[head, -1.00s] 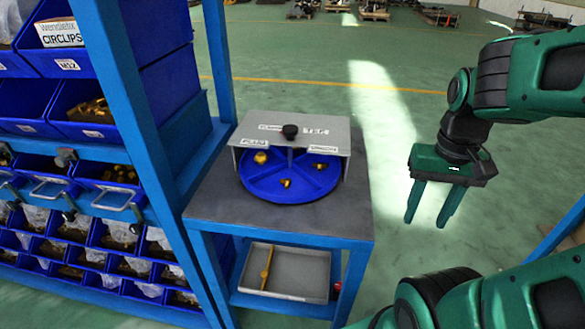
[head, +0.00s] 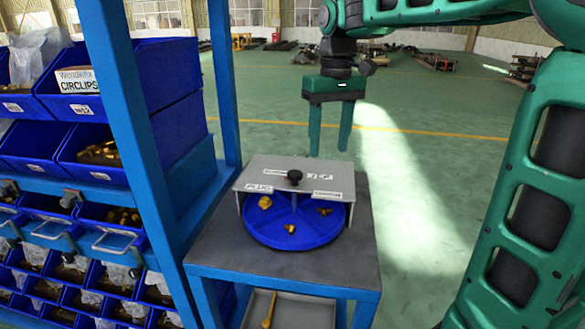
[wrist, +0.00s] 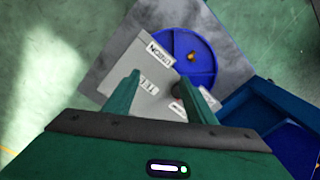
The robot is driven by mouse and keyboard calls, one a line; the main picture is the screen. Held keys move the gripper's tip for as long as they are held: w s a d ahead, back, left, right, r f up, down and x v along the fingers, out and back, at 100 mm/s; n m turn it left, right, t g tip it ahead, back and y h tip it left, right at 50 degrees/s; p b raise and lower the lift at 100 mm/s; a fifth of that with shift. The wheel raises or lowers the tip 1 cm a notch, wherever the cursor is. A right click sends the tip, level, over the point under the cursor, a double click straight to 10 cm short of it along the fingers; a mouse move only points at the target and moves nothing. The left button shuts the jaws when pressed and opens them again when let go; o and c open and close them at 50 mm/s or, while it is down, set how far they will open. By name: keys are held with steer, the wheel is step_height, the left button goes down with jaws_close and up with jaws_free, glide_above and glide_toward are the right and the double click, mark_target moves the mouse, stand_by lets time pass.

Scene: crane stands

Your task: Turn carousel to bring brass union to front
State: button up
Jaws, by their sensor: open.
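The carousel (head: 268,232) is a round blue divided tray on a grey table, partly under a grey cover (head: 275,172) with a black knob (head: 294,177). Three small brass parts show in it: one at left (head: 265,202), one at front (head: 290,228), one at right (head: 324,211). I cannot tell which is the union. The cover hides the tray's back. My gripper (head: 329,152) is open and empty, pointing down, above and behind the cover's right side. In the wrist view, my fingers (wrist: 168,84) frame the cover, with the carousel (wrist: 205,48) beyond.
A blue rack (head: 150,150) with bins of parts stands close at the left of the table (head: 218,243). A grey tray (head: 288,312) sits on the table's lower shelf. Green floor is open behind and to the right.

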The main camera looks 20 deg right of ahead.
steer(key=n, duration=0.2)
glide_toward(294, 173)
step_height(294, 173, down, 8)
stand_by(0.4)
jaws_close()
steer(key=shift+a, duration=0.1)
